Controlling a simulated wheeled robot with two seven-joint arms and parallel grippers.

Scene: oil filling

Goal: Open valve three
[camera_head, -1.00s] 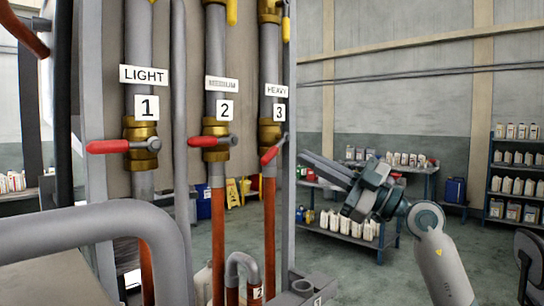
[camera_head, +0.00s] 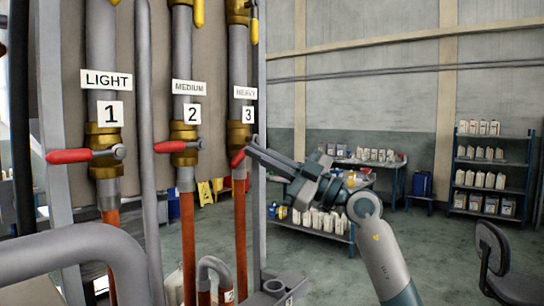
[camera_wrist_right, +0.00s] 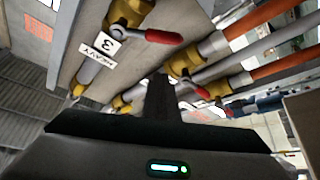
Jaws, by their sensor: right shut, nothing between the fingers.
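Valve three is a brass body (camera_head: 239,136) on the right-hand pipe, under the HEAVY label and the number 3 plate (camera_head: 248,114). Its red handle (camera_head: 237,158) points down-left in the head view, its pivot end partly covered by my gripper. The right gripper (camera_head: 250,143) is shut and empty, its fingertips overlapping the handle's right end; contact cannot be told. In the right wrist view the red handle (camera_wrist_right: 163,36) lies beyond the shut fingers (camera_wrist_right: 158,98), with a visible gap in the picture. My left gripper is not in view.
Valve one's red handle (camera_head: 70,156) and valve two's red handle (camera_head: 170,147) both lie sideways, to the left. A grey upright post (camera_head: 260,210) stands right of valve three's pipe. Open floor and stocked shelves (camera_head: 490,170) are behind on the right.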

